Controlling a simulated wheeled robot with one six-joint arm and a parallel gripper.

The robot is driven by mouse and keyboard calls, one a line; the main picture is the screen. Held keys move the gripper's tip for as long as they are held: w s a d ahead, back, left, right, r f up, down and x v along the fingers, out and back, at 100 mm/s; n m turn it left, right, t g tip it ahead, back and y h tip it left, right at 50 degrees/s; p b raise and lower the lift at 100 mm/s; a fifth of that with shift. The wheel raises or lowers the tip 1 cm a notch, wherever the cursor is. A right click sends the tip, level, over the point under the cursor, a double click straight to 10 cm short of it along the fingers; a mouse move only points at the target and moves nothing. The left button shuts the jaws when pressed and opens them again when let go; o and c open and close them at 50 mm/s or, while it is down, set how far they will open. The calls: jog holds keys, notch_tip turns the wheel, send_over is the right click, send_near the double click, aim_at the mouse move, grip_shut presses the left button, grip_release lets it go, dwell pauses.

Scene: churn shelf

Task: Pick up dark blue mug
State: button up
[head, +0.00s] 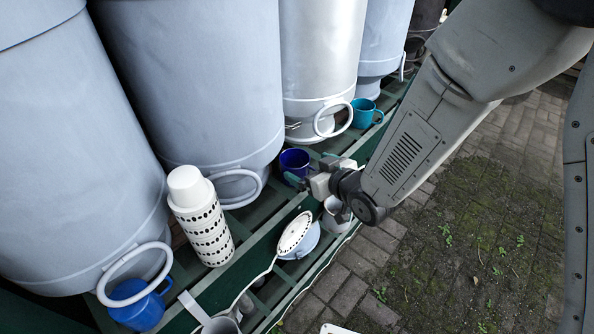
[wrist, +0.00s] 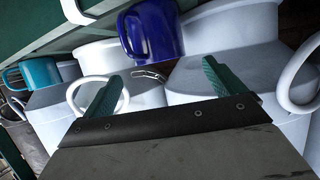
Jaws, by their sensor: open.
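The dark blue mug (head: 293,161) stands on the green slatted shelf (head: 262,226), in front of the large grey churns. In the wrist view, the dark blue mug (wrist: 152,33) shows at the top, beyond the fingertips and a little left of the middle between them. My gripper (head: 309,171) is open and empty, close at the mug's right front side in the head view and partly covering it. Its two green fingers (wrist: 160,74) stand wide apart in the wrist view. Whether a finger touches the mug I cannot tell.
A teal mug (head: 363,113) stands farther back and a brighter blue mug (head: 139,304) at the near left. A white dotted flask (head: 203,222) stands left of my gripper. A light enamel pot with a dotted lid (head: 296,235) is below it. Paving (head: 420,270) lies right.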

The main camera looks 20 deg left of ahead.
aim_at(288, 157)
jog(key=x, duration=0.7)
jog(key=c, duration=1.1)
